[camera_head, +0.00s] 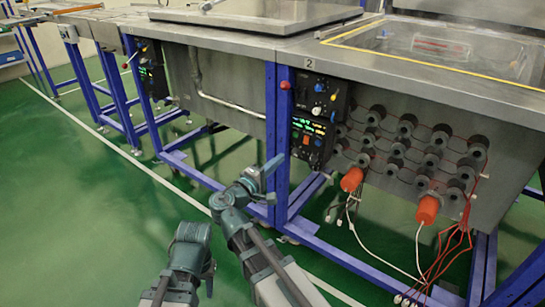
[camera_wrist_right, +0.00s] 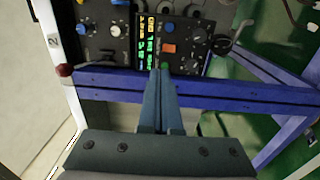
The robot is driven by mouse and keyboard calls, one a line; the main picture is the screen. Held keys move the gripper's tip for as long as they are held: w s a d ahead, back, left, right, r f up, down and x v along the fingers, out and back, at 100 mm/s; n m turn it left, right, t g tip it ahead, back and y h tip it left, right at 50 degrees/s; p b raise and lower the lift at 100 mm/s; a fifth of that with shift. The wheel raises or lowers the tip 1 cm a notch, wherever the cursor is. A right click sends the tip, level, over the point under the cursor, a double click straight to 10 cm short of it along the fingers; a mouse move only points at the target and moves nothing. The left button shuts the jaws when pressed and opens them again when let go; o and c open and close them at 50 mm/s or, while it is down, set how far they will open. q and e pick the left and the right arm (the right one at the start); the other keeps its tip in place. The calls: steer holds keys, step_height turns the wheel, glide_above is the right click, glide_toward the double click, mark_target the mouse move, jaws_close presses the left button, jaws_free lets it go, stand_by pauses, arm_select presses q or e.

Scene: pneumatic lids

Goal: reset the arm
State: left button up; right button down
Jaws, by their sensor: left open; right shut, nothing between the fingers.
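My right gripper (camera_head: 272,166) is shut with nothing between its fingers, in front of the blue frame of the metal tanks. In the right wrist view its fingers (camera_wrist_right: 160,72) are together and overlap the lower part of the control panel (camera_wrist_right: 150,35). I cannot tell the gap between fingertips and panel. My left gripper (camera_head: 208,278) is low in the head view, left of the right arm, over the green floor. It is open and empty, and the arm partly hides its fingers. The control panel also shows in the head view (camera_head: 309,138), right of my right gripper.
A steel tank with a lid (camera_head: 250,14) and another with a yellow-edged top (camera_head: 450,75) stand on blue frames. Orange plugs (camera_head: 352,179) and loose cables (camera_head: 420,285) hang at the right. The green floor (camera_head: 75,215) at the left is clear.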

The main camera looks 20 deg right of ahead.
steer(key=s+d+f+m+g+y, duration=0.1)
steer(key=s+f+m+g+y, duration=0.3)
steer(key=f, duration=0.6)
steer(key=s+d+f+m+g+y, duration=0.1)
steer(key=s+f+m+g+y, duration=0.1)
steer(key=s+f+g+y, duration=0.6)
steer(key=s+a+n+y+p, duration=0.15)
steer(key=s+a+p, duration=0.45)
steer(key=a, duration=1.1)
step_height(320, 180, up, 38)
steer(key=s+p, duration=0.2)
steer(key=p, duration=3.4)
steer(key=shift+s+f+n+t, duration=0.15)
steer(key=shift+n+t, duration=0.15)
steer(key=shift+n, duration=0.15)
